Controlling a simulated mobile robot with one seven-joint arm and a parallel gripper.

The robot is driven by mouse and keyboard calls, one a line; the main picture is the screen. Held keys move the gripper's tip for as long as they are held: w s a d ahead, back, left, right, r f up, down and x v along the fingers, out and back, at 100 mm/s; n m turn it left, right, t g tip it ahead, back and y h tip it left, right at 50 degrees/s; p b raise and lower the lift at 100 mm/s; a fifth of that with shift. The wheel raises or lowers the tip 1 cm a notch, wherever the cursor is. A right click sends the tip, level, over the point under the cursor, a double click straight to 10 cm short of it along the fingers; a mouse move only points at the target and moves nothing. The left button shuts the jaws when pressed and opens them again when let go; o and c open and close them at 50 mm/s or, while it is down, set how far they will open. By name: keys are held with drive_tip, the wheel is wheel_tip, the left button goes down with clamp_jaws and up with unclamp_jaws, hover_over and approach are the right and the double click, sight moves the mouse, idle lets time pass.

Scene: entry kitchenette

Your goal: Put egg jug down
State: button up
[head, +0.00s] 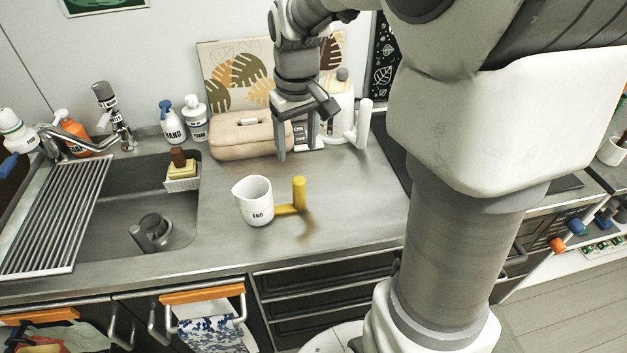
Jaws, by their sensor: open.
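The egg jug (256,201) is a white jug marked "EGG" with a yellow handle (298,195) on its right side. It stands upright on the grey steel counter (350,228), right of the sink. My gripper (306,150) is open and empty. It points down and appears above and behind the jug in the picture, in front of a beige bag and some containers. The gripper and the jug are apart.
The sink (140,205) with a slatted drying rack (60,215) is at left. A beige bag (240,138), soap bottles (195,118) and another white-handled jug (362,125) stand along the back. The counter right of the egg jug is clear.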

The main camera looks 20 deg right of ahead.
drive_tip(key=s+a+r+m+t, duration=0.1)
drive_tip(key=s+r+t, duration=0.1)
drive_tip(key=s, duration=0.6)
drive_tip(key=s+a+r+t, duration=0.2)
drive_tip(key=s+r, duration=0.2)
drive_tip(key=s, duration=0.5)
drive_tip(key=shift+s+a+m, duration=0.2)
drive_tip(key=shift+s+m, duration=0.05)
drive_tip(key=shift+m, duration=0.15)
drive_tip(key=shift+r, duration=0.15)
